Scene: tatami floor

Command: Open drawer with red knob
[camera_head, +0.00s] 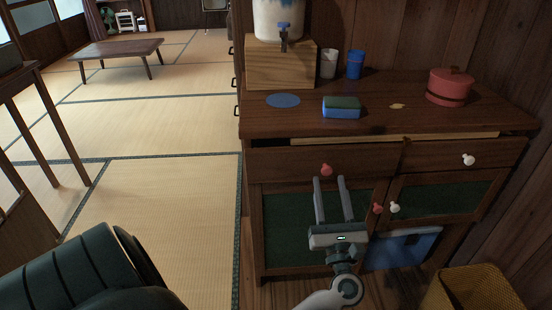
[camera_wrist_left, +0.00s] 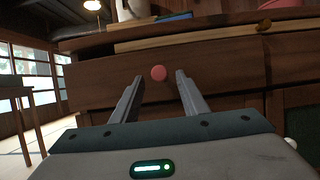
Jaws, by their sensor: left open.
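The red knob (camera_head: 326,170) is on the front of the left drawer (camera_head: 285,163) of a dark wooden cabinet. My left gripper (camera_head: 329,180) is open and empty, with its fingers pointing at the knob from the front and slightly below. In the left wrist view the red knob (camera_wrist_left: 158,73) shows between the two fingertips (camera_wrist_left: 160,76), nearer the left one. The fingers do not appear closed on it; I cannot tell the exact gap in depth. My right gripper is not in view.
A second red knob (camera_head: 377,208) and a white knob (camera_head: 395,207) are on the lower doors. Another white knob (camera_head: 468,160) is on the right drawer. The top holds a sponge (camera_head: 342,108), two cups, a red pot (camera_head: 450,87) and a dispenser. A yellow basket (camera_head: 470,290) stands lower right.

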